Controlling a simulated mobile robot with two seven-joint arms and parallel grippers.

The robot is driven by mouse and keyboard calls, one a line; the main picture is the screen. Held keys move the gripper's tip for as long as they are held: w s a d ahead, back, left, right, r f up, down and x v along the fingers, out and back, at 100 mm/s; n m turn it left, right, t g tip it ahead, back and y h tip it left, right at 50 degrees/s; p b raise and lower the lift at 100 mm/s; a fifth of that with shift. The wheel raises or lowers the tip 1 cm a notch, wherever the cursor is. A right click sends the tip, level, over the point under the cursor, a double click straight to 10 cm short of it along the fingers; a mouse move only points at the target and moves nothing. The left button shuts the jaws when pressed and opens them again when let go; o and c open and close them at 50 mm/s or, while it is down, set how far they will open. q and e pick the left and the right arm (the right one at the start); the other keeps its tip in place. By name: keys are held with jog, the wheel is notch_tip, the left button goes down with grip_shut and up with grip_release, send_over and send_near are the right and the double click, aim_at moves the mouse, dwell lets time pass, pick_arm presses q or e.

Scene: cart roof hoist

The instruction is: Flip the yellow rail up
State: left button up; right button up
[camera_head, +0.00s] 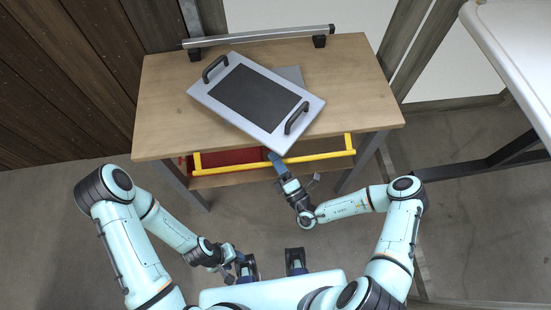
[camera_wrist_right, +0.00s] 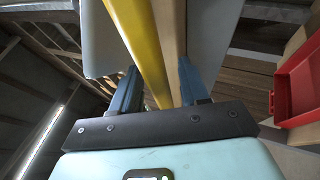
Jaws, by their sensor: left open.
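The yellow rail (camera_head: 320,157) runs along the front side of the wooden table (camera_head: 165,100), low at its near edge, with a short yellow arm at each end. My right gripper (camera_head: 275,158) is at the middle of the rail, by the table edge. In the right wrist view the rail (camera_wrist_right: 142,45) runs between the two spread fingers of my right gripper (camera_wrist_right: 158,90), with a wooden edge beside it. The fingers look apart from the rail. My left gripper (camera_head: 243,264) is open and empty, low in front of my body, away from the table.
A grey tray-like panel (camera_head: 223,101) with a black mat and two black handles lies tilted on the table, its near corner above the right gripper. A grey bar (camera_head: 260,36) stands along the back edge. A red bin (camera_wrist_right: 300,85) is under the tabletop. A white surface (camera_head: 515,45) is at right.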

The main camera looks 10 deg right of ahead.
jog(key=b+v, duration=0.2)
jog(key=v, duration=1.1)
jog(key=shift+s, duration=0.2)
jog(key=shift+f, duration=0.1)
